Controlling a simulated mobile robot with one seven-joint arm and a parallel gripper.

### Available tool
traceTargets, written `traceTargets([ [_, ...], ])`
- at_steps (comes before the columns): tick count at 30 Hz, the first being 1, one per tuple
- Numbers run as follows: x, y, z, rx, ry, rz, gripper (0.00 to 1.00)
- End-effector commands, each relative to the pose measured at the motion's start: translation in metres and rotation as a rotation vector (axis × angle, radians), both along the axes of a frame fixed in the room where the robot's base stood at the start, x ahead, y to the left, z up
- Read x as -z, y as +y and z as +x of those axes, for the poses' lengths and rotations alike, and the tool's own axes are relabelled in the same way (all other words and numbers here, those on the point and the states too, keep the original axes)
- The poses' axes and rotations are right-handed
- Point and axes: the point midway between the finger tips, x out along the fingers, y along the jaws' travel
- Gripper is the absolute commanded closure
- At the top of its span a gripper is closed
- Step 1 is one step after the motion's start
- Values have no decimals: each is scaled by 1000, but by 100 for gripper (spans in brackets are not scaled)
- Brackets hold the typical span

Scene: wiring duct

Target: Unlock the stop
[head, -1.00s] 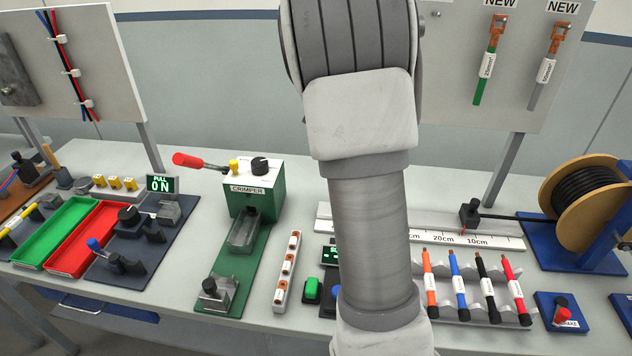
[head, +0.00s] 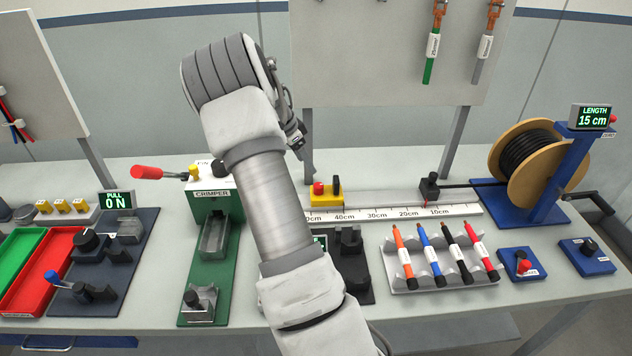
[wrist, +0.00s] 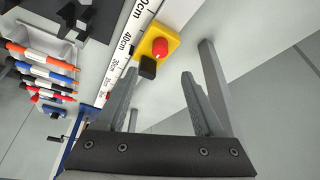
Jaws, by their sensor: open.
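The stop is a yellow block (head: 325,197) with a red button (head: 319,187) and a black knob (head: 336,185), sitting at the ruler (head: 390,212) near the 40 cm mark. In the wrist view the yellow block (wrist: 178,38), its red button (wrist: 160,46) and its black knob (wrist: 147,67) show just beyond my fingertips. My gripper (wrist: 159,74) is open and empty, apart from the stop. In the head view my gripper (head: 298,142) is above and left of the stop, partly hidden by my arm.
A cable reel (head: 535,165) with a "LENGTH 15 cm" display (head: 591,117) stands at the right; its cable runs to a black block (head: 429,187) on the ruler. A rack of coloured tools (head: 440,265) lies in front. The green crimper (head: 212,208) stands left of my arm.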

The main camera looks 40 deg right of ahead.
Motion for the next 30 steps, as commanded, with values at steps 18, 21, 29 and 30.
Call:
traceTargets([
  [18,96,-39,-9,-1,0,0,31],
  [21,99,-40,-9,0,-1,0,31],
  [29,99,-40,-9,-1,-1,0,34],
  [30,99,-40,-9,-1,-1,0,41],
])
